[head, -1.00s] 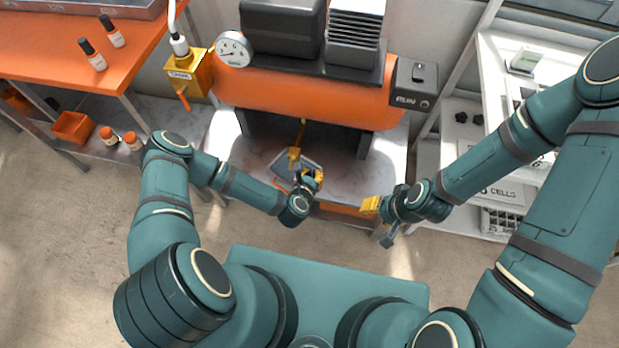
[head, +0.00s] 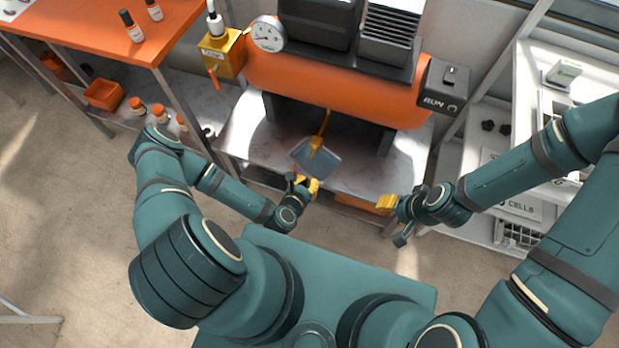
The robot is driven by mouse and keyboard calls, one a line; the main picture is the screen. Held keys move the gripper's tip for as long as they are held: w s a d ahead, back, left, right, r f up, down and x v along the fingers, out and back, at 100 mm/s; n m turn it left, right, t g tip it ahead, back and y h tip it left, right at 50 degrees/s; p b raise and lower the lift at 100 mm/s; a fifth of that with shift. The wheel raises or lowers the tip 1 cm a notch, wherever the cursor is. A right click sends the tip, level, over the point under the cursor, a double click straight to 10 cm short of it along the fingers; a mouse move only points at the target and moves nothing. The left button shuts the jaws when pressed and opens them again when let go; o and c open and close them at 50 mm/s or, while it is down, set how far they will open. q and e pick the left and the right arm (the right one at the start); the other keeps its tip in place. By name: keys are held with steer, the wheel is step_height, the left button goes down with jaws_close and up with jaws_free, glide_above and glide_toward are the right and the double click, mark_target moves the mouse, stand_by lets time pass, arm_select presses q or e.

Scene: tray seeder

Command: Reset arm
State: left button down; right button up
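My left gripper (head: 304,184), with yellow fingertips, is in front of the machine's lower shelf, close to its front edge. My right gripper (head: 387,202), also yellow-tipped, is to the right, near the shelf's front right. It is seen side-on, so the gap between its fingers is hidden. Nothing is seen held in it.
The orange seeder drum (head: 335,88) carries a gauge (head: 267,34) and a RUN box (head: 443,87). A yellow valve box (head: 222,50) is at its left. An orange bench (head: 95,25) with bottles stands left, a white shelf unit (head: 530,60) right. Floor is open at left.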

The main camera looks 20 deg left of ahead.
stand_by(0.3)
arm_select(q)
steer(key=s+d+r+m+g+h, duration=0.1)
steer(key=r+m+g, duration=0.4)
steer(key=m, duration=1.2)
steer(key=s+d+r+m+g+h, duration=0.1)
steer(key=s+d+r+m+g, duration=0.3)
steer(key=r+m, duration=0.5)
steer(key=s+m+g, duration=0.1)
steer(key=m, duration=0.8)
steer(key=shift+r+h, duration=0.4)
steer(key=shift+a, duration=0.1)
